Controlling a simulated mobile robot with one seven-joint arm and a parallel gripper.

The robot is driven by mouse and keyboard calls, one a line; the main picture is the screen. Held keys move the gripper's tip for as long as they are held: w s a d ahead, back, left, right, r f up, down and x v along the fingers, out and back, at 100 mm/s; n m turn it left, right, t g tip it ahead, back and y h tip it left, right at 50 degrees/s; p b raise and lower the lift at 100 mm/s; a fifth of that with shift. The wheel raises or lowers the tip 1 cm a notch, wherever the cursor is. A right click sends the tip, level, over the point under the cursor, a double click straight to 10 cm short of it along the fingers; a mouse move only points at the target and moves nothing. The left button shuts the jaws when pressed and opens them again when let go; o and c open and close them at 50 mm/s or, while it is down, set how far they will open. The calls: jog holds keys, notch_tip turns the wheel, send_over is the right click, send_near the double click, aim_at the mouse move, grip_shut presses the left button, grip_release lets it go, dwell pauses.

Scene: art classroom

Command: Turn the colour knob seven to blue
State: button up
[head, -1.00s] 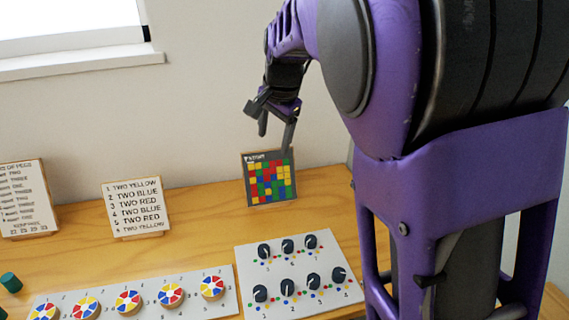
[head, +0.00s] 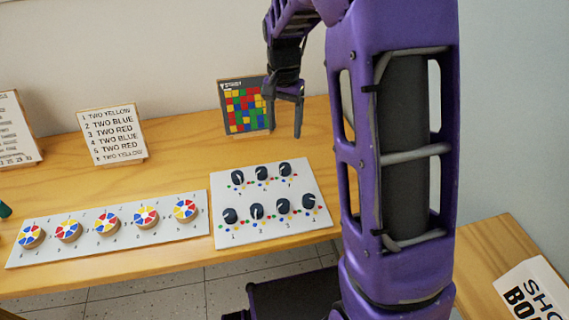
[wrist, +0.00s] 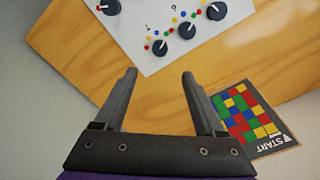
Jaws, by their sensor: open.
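Colour knob seven (head: 285,169) is the dark round knob at the right end of the far row on a white panel (head: 318,200). Small coloured dots lie around it. In the wrist view, knob seven (wrist: 159,47) is the nearest knob, just beyond the gap between my fingers. My gripper (head: 284,122) is open and empty, pointing down above the table beyond the panel. It also shows in the wrist view (wrist: 158,76), apart from the knob.
Knobs five (head: 237,177) and six (head: 261,173) stand left of seven; a nearer row holds several more. A coloured grid board (head: 246,107) and a list card (head: 113,135) stand behind. A panel of colour wheels (head: 125,212) lies left. Wood between panel and grid board is clear.

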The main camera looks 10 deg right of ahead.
aim_at(285, 166)
notch_tip(285, 166, down, 14)
jog(key=shift+r+b, duration=0.25)
jog(key=shift+b, duration=0.6)
jog(key=shift+c, duration=0.4)
grip_shut()
